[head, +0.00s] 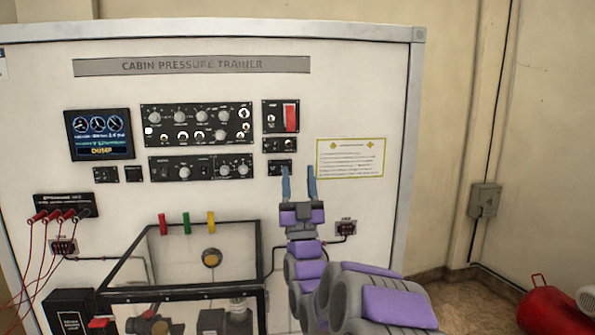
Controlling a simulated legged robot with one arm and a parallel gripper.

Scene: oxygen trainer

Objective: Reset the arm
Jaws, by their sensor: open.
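My gripper (299,184) is in the middle of the head view, at the end of my purple and grey arm. Its two blue fingers point up and stand apart, with nothing between them. The arm is stretched forward from the lower right. The gripper shows in front of the white cabin pressure trainer panel (370,90), just below a small black switch module (281,168) that it partly overlaps. I cannot tell whether the fingers touch the panel.
Black control panels (197,124), a display (99,134) and a red switch cover (291,117) are on the panel. A clear-sided box (190,290) stands low at the left, near red cables (33,250). A red tank (553,310) lies at the lower right. Floor shows beside it.

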